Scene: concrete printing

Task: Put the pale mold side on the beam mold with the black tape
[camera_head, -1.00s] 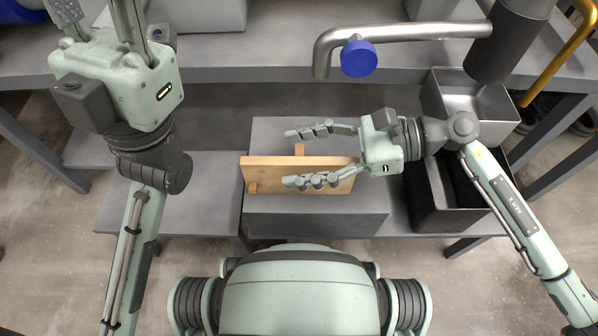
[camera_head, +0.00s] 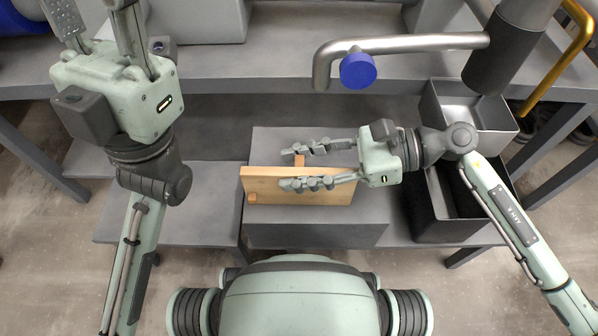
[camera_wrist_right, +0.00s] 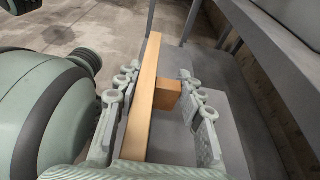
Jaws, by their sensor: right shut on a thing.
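The pale mold side (camera_head: 262,182) is a light wooden board standing on edge on a grey block. Small orange-brown blocks show at its far side and near its left end. My right gripper (camera_head: 303,167) reaches in from the right, its fingers on either side of the board and shut on it. In the right wrist view the board (camera_wrist_right: 144,95) runs between the fingers, with one small block (camera_wrist_right: 167,95) on its right face. My left gripper (camera_head: 92,15) is at the upper left, empty, fingers apart, tips cut off by the frame. I cannot make out the beam mold or black tape.
The grey block (camera_head: 320,230) stands beside a low grey shelf (camera_head: 170,215). To the right are a metal bin (camera_head: 470,110) and a black bin (camera_head: 440,225). A pipe with a blue cap (camera_head: 358,70) hangs above, before a long grey bench (camera_head: 250,60).

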